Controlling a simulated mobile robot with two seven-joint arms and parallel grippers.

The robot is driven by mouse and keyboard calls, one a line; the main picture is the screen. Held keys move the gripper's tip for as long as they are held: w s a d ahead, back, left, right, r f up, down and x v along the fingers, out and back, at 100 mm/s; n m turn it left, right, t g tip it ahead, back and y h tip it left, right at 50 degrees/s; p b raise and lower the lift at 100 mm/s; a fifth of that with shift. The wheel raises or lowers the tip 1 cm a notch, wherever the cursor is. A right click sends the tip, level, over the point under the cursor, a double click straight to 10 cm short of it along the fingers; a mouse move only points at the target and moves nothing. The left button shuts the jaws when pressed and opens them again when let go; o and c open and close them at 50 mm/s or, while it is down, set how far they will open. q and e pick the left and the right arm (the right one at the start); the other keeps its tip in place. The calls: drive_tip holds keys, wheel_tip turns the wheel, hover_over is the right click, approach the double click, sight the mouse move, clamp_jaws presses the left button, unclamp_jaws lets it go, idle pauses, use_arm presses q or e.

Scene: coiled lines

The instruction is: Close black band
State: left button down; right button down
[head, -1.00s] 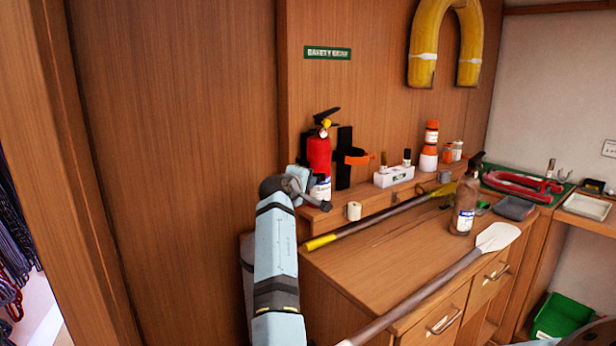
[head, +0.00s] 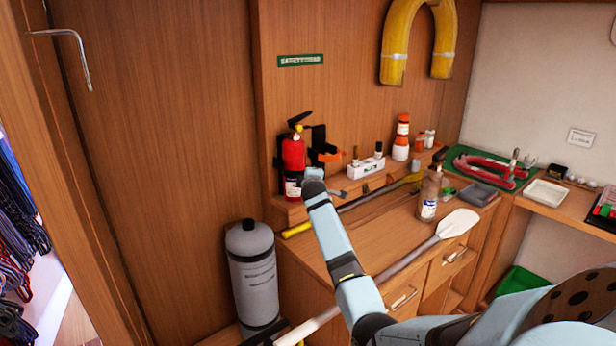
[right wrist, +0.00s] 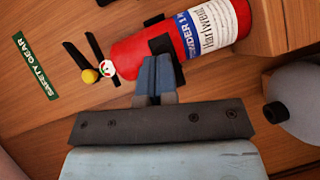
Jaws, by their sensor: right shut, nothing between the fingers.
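The red fire extinguisher (head: 293,153) stands upright on the wooden ledge against its black holder. A black part of the holder or band (head: 318,137) shows right of it, with an orange piece (head: 330,156) sticking out. In the right wrist view, the extinguisher (right wrist: 150,55) lies across the picture and a black band piece (right wrist: 160,44) lies against its side. My right gripper (right wrist: 154,72) is shut and empty, its tips close to the band piece; I cannot tell if they touch. In the head view, the right gripper (head: 312,174) is just right of the extinguisher's lower part. My left gripper is out of view.
A grey cylinder (head: 253,275) stands left of the counter. A paddle (head: 455,224), a yellow-ended pole (head: 297,230) and a spray bottle (head: 430,195) lie or stand on the counter. A white box (head: 367,168) and small bottles stand right along the ledge.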

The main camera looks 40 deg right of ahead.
drive_tip(key=w+d+b, duration=0.4)
drive_tip(key=d, duration=0.6)
drive_tip(key=shift+w+r, duration=0.15)
drive_tip(key=shift+w, duration=0.2)
drive_tip(key=shift+r, duration=0.15)
idle(0.3)
